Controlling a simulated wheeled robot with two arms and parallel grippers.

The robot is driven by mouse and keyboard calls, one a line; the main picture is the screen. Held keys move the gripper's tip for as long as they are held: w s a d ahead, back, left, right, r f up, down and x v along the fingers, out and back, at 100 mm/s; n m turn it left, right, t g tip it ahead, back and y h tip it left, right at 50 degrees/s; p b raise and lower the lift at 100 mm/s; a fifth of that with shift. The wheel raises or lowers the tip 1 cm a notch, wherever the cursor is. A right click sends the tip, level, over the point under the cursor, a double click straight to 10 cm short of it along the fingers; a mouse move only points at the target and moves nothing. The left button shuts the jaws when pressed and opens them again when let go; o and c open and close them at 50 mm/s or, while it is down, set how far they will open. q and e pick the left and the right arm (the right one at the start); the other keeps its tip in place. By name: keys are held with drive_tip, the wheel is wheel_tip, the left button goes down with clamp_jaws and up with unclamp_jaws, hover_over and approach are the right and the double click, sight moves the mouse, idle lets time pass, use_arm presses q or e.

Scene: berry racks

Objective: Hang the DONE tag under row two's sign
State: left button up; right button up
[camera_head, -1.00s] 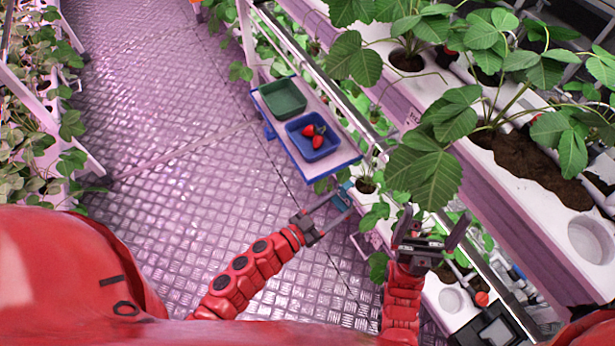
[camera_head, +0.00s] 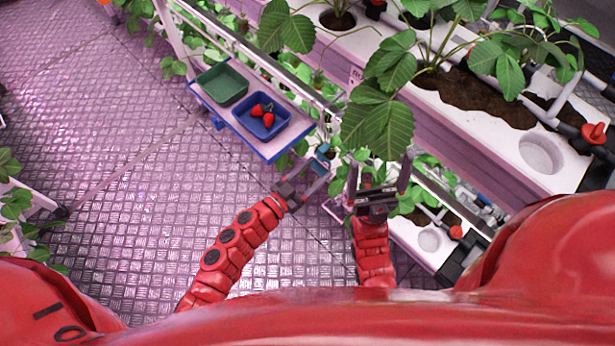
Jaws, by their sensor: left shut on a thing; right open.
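My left gripper (camera_head: 308,183) is shut on a small teal-blue piece (camera_head: 323,154), which I take for the DONE tag; no lettering on it is readable. It is just off the near corner of the shelf with the trays. My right gripper (camera_head: 379,178) is open and empty, fingers up, just below a big strawberry leaf. A small pale sign (camera_head: 355,76) with dark marks is on the upper trough's side, partly behind leaves. I cannot read its row.
A blue-edged shelf (camera_head: 236,125) carries a green tray (camera_head: 221,84) and a blue tray (camera_head: 262,117) with red berries. White planting troughs (camera_head: 470,150) with leafy plants fill the right. The metal floor (camera_head: 110,150) at left is open.

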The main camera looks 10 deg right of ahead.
use_arm(q)
drive_tip(key=f+b+x, duration=0.1)
drive_tip(key=b+x, duration=0.2)
drive_tip(key=x, duration=0.6)
drive_tip(key=shift+w+d+f+b, duration=0.25)
drive_tip(key=shift+d+f+b, duration=0.05)
idle(0.3)
drive_tip(key=o, duration=1.3)
drive_tip(key=shift+o, duration=0.2)
